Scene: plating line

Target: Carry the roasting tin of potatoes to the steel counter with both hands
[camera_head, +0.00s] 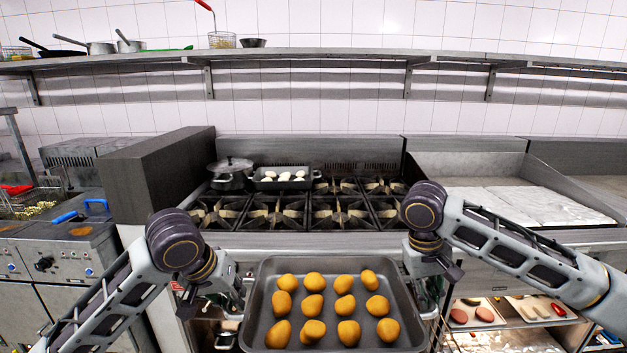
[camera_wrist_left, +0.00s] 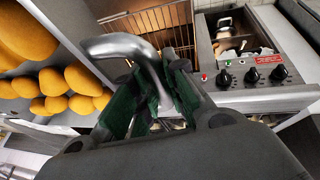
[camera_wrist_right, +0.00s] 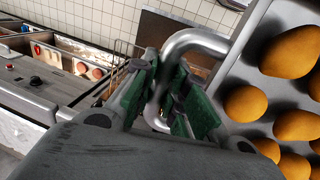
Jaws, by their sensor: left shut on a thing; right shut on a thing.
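The grey roasting tin (camera_head: 334,262) is level in front of me in the head view, with several golden potatoes (camera_head: 313,305) in rows inside it. My left gripper (camera_head: 238,296) is at the tin's left side; in the left wrist view its green-padded fingers (camera_wrist_left: 150,103) are shut on the tin's looped metal handle (camera_wrist_left: 118,45). My right gripper (camera_head: 428,292) is at the tin's right side; in the right wrist view its fingers (camera_wrist_right: 165,100) are shut on the other handle (camera_wrist_right: 192,40). The steel counter cannot be made out for certain.
A stove (camera_head: 308,211) stands beyond the tin, bearing a lidded pot (camera_head: 231,174) and a second tin (camera_head: 282,184) of pale pieces. A flat griddle (camera_head: 520,205) is at right, fryers (camera_head: 55,235) at left. A wall shelf (camera_head: 320,58) holds pans. Lit shelves (camera_head: 510,312) with food are lower right.

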